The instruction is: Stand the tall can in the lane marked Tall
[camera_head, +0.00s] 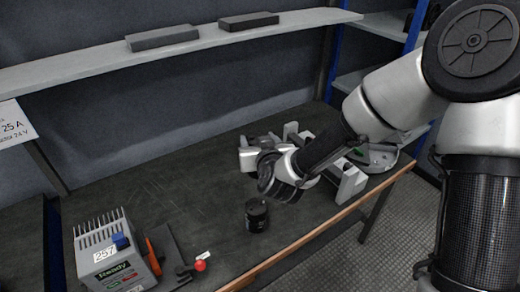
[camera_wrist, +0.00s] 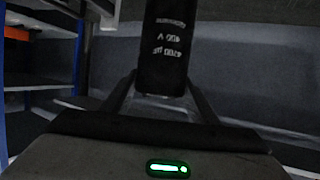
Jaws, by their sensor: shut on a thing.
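My gripper (camera_head: 270,188) is over the workbench in the head view, and its fingertips are hard to make out there. In the wrist view my gripper (camera_wrist: 165,92) is shut on a dark can (camera_wrist: 163,45) with white lettering that appears upside down; its far end runs out of the picture. A black can (camera_head: 257,216) shows upright just below the hand in the head view; I cannot tell whether it is the held one. A pale grey rack (camera_head: 350,183) with upright dividers is behind the hand, partly hidden by my arm. No lane label is readable.
A grey finned unit (camera_head: 105,255) marked Ready and a red knob (camera_head: 200,265) are at the front left. A round grey tray (camera_head: 385,160) is right of the rack. A shelf (camera_head: 80,65) with dark blocks spans the back. The bench's left middle is clear.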

